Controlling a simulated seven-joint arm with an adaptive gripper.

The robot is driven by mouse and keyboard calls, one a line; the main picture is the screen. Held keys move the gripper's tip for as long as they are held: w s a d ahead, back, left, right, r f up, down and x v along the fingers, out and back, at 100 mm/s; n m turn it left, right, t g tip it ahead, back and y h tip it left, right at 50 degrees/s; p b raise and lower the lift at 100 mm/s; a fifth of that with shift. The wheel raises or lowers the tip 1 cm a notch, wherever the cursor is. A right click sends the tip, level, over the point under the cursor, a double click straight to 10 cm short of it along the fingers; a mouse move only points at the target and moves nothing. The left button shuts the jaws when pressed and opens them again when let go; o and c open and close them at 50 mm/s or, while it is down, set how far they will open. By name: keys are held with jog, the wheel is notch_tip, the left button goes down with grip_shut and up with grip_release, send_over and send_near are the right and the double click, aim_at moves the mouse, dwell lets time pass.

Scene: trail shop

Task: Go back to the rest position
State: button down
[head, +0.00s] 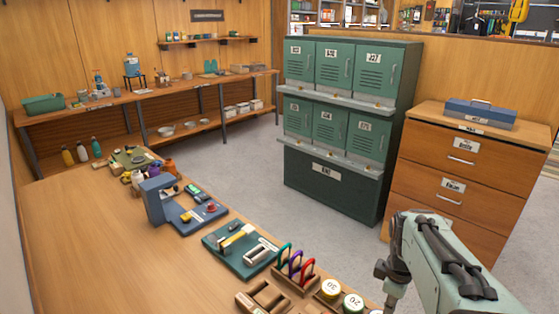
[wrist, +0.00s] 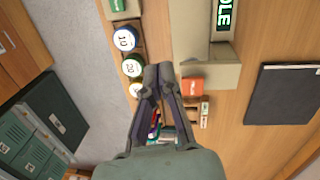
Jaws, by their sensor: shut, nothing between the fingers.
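My gripper (wrist: 158,72) is shut and empty in the wrist view. Its two dark fingers meet at the tips above the wooden workbench, and the tips lie between a row of round labelled lids and a beige stand. In the head view my arm reaches in at the lower right, over the bench's right end. The fingertips are not visible there. I cannot tell the exact height of the fingers over the bench.
The bench (head: 95,240) holds round lids (head: 352,302), a rack of coloured carabiners (head: 294,265), a green tray (head: 222,258) and a blue stand (head: 156,199). Green lockers (head: 335,180) and a wooden drawer cabinet (head: 470,180) stand beyond. The bench's left front is bare.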

jog(key=s+a+r+m+t+y, duration=0.1)
jog(key=s+a+r+y, duration=0.1)
jog(key=s+a+r, duration=0.35)
jog(key=s+a+f+m+g, duration=0.1)
jog(key=s+a+f+m, duration=0.1)
jog(key=s, duration=0.6)
jog(key=s+a+f+m+g, duration=0.1)
jog(key=s+a+f+m, duration=0.1)
jog(key=s+a+m, duration=0.2)
jog(key=s+m, duration=0.2)
jog(key=s, duration=0.2)
jog(key=shift+a+f, duration=0.2)
jog(key=shift+a, duration=0.05)
jog(key=c, duration=1.8)
grip_release()
